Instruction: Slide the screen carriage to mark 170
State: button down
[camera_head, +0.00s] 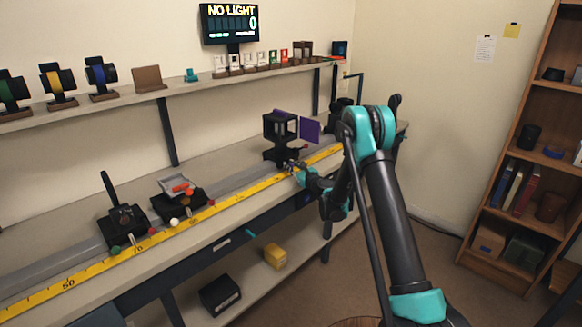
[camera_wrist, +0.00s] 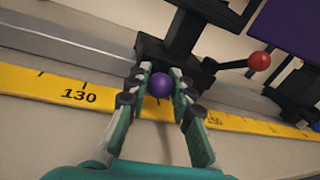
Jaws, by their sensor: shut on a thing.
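My gripper (camera_head: 297,167) is at the front of a black carriage with a box-like frame (camera_head: 281,128) on the rail. In the wrist view my gripper (camera_wrist: 159,72) is shut on a purple ball knob (camera_wrist: 160,85) at the front of this carriage's base (camera_wrist: 152,50). The knob is between mark 130 and a partly hidden mark that looks like 150. A lever with a red ball (camera_wrist: 259,61) sticks out to the right. A purple panel (camera_head: 310,130) stands just right of the frame. I cannot tell which carriage bears it.
The yellow scale (camera_head: 225,202) runs along the bench front. Two other carriages (camera_head: 124,223) (camera_head: 182,200) sit farther left. Another dark unit (camera_head: 340,115) stands to the right, partly behind my arm. A wall display (camera_head: 230,23) reads NO LIGHT.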

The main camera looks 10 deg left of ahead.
jog(key=shift+w+d, duration=0.1)
jog(key=w+d, duration=0.5)
jog(key=w, duration=0.2)
jog(key=w+d, duration=0.6)
jog(key=w, duration=0.1)
jog(key=w+d, duration=0.6)
jog(key=w, duration=0.1)
jog(key=shift+w, duration=0.35)
jog(key=c, duration=1.4)
grip_release()
jog(key=shift+d, duration=0.1)
jog(key=shift+o, duration=0.5)
jog(key=v, duration=1.2)
jog(key=shift+s, duration=0.1)
